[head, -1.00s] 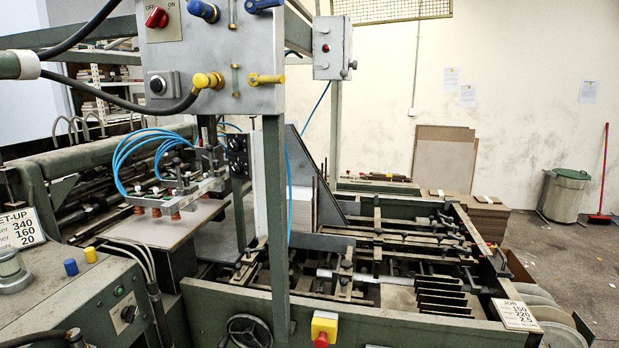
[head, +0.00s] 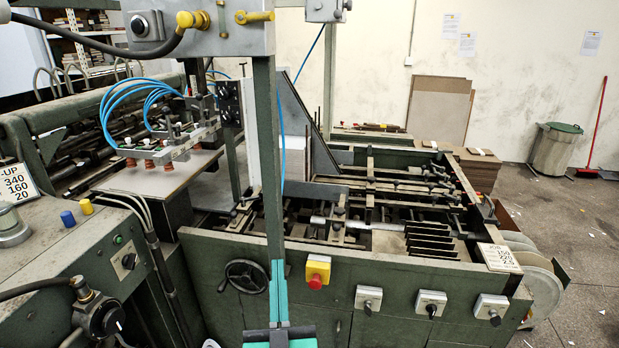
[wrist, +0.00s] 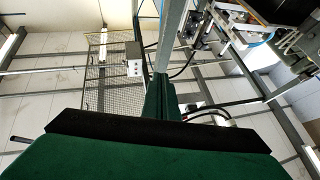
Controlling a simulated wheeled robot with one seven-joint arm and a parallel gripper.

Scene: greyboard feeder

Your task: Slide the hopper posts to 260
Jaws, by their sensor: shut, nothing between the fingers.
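My gripper (head: 278,268) rises at the lower middle of the head view, teal and pointing up, its fingers together with nothing between them. It overlaps a green upright of the machine in the picture; I cannot tell whether it touches. In the wrist view, the green fingers (wrist: 160,98) stand close together against the ceiling. The hopper bed (head: 405,262) of the green machine lies beyond and to the right, with dark rails, small clamps and posts (head: 370,165). I cannot tell which of these are the hopper posts, and no 260 mark is readable.
A handwheel (head: 244,276), a red stop button (head: 316,282) and several switch boxes (head: 430,303) line the front panel. A job card (head: 498,257) lies at the right corner. A set-up card (head: 19,187) stands left. Suction cups with blue hoses hang over the left table.

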